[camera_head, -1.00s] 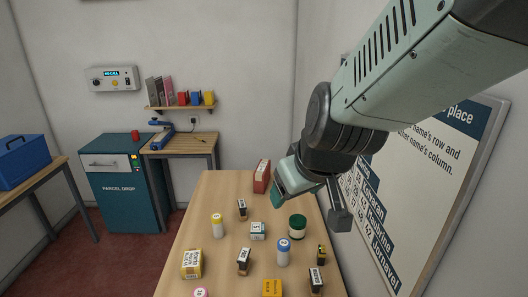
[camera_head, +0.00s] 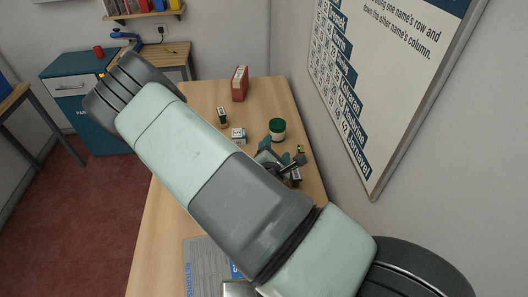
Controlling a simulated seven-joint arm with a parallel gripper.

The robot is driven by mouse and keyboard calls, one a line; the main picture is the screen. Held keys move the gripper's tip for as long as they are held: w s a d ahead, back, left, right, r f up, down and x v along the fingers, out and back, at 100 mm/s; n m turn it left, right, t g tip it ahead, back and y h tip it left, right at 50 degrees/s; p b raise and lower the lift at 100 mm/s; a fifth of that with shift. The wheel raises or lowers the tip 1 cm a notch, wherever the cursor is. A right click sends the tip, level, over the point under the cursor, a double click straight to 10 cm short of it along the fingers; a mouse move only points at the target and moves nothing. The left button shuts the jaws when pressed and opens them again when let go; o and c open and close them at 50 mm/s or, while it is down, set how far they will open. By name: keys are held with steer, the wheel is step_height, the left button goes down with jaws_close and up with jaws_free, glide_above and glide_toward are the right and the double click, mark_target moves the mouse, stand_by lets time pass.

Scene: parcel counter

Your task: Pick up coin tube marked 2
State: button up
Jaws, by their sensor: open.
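No coin tube shows clearly in the head view now, and I cannot make out any mark 2. My arm crosses the middle of the picture and hides much of the counter, including the spots where capped tubes stood. My gripper (camera_head: 277,161) is low over the right side of the wooden counter (camera_head: 203,98), partly covered by my arm. It is open, and I see nothing held in it. What lies directly below it is hidden.
A green-lidded jar (camera_head: 277,130) stands just behind my gripper. A small white block (camera_head: 238,135), a dark labelled block (camera_head: 222,115) and a red box (camera_head: 240,84) stand farther back. A black-and-yellow item (camera_head: 301,149) is at right. A grey returns tray (camera_head: 203,268) is in front.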

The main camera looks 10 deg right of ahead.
steer(key=s+n+t+y, duration=0.1)
steer(key=n, duration=0.2)
steer(key=f+n+t+y, duration=0.1)
steer(key=n, duration=0.2)
steer(key=s+a+f+n+t+y, duration=0.1)
steer(key=n, duration=0.2)
steer(key=shift+s+a+f+n+y, duration=0.1)
steer(key=shift+s+n+y, duration=0.2)
steer(key=shift+y, duration=0.1)
steer(key=n, duration=0.1)
steer(key=s+n+y, duration=0.1)
steer(key=shift+a+f+n+y, duration=0.3)
steer(key=shift+f, duration=0.05)
steer(key=w, duration=0.7)
steer(key=w+a, duration=0.1)
steer(key=w, duration=0.2)
steer(key=shift+w+r, duration=0.15)
steer(key=shift+w, duration=0.15)
steer(key=c, duration=1.2)
